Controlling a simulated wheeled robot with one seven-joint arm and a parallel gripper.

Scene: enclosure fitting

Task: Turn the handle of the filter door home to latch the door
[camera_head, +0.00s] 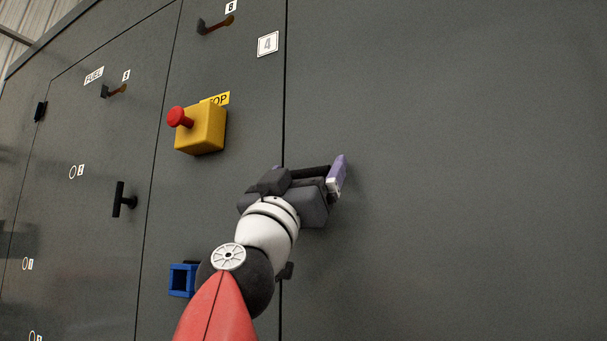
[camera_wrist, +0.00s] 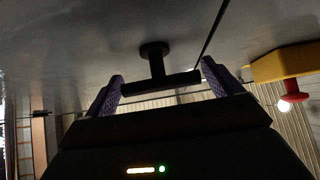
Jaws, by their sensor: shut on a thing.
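My gripper (camera_head: 315,178) is at the grey enclosure front, just right of a vertical panel seam. In the wrist view my gripper (camera_wrist: 162,86) has its two purple fingers at the two ends of a black T-shaped handle (camera_wrist: 155,66). The stem of the handle runs to the panel, and its crossbar lies between the fingers. In the head view the crossbar (camera_head: 310,171) shows as a dark bar lying roughly level; the hand hides the stem. The door panel (camera_head: 440,180) looks flush at the seam. No filter label is readable.
A yellow box (camera_head: 202,128) with a red stop button (camera_head: 179,117) sticks out left of my gripper. A blue square socket (camera_head: 181,280) is beside my arm. Another black T-handle (camera_head: 124,198) stands upright further left. The panel to the right is bare.

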